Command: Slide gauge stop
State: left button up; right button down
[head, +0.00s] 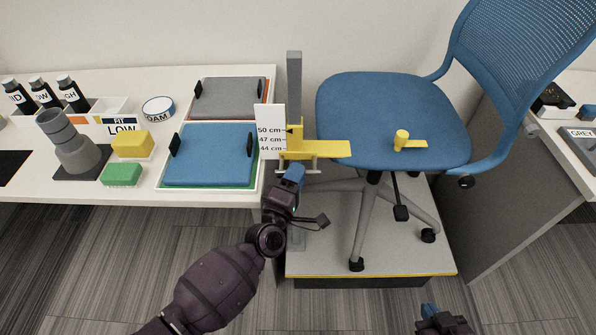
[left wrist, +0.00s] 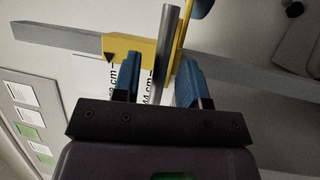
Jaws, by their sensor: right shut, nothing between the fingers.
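The gauge is a grey upright post (head: 294,75) beside the chair, with a white scale card (head: 270,132) marked 50, 47 and 44 cm. The yellow stop (head: 320,149) sits on the post, its flat arm reaching over the seat edge. Its black pointer is near the 50 cm mark. A grey bar (left wrist: 166,45) under the stop shows in the left wrist view. My left gripper (head: 294,172) is just below the stop, its blue fingers open on either side of the bar. My right gripper (head: 430,313) is shut and empty at the bottom, far from the gauge.
The blue chair (head: 350,105) stands on a grey platform (head: 320,262), with a yellow knob piece (head: 402,140) at its seat. Left of the gauge, the white table (head: 150,84) holds trays of blue and grey pads, bottles and foam blocks. Another desk is at the right.

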pick_arm(q)
jog(key=shift+w+d+r, duration=0.15)
jog(key=shift+w+d, duration=0.1)
jog(key=shift+w, duration=0.35)
jog(key=shift+c, duration=0.3)
grip_shut()
